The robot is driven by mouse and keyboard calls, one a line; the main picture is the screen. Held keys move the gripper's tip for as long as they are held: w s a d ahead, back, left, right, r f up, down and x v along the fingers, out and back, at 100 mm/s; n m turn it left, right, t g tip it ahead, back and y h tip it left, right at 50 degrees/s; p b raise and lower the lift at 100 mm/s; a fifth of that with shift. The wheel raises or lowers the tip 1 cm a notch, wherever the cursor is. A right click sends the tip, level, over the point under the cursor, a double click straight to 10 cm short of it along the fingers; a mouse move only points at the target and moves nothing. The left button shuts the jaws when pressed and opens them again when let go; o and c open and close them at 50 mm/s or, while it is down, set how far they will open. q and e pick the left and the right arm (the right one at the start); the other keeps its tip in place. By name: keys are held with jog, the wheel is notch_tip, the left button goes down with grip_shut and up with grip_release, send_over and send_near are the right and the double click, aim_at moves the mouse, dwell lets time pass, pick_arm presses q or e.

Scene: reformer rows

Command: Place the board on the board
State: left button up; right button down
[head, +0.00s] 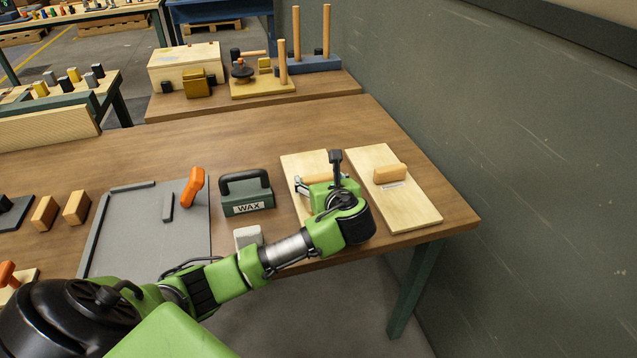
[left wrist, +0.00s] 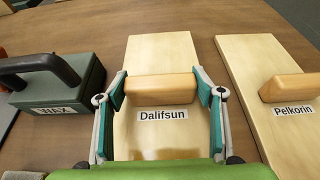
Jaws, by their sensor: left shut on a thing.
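A pale wooden board labelled Dalifsun (head: 296,166) lies on the workbench, with a wooden bar handle across it; it also fills the middle of the left wrist view (left wrist: 160,52). My left gripper (left wrist: 162,90) is shut on the ends of that handle, a finger on either side. In the head view my left gripper (head: 318,181) and wrist cover much of this board. I cannot tell whether it is lifted. A second pale board, labelled Pelkorin (head: 412,210), lies to its right with its own handle (head: 390,173); it also shows in the left wrist view (left wrist: 258,62). My right gripper is not in view.
A dark green block labelled WAX (head: 247,194) stands left of the Dalifsun board. Further left is a grey railed board (head: 140,240) with an orange-handled tool (head: 193,186). Several items stand on the back bench. A wall (head: 520,150) runs along the right.

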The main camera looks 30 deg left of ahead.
pick_arm(q)
jog(key=shift+f, duration=0.45)
jog(key=o, duration=1.5)
jog(key=shift+f, duration=0.2)
jog(key=shift+r, duration=0.2)
jog(key=v, duration=1.2)
jog(key=shift+p, duration=0.3)
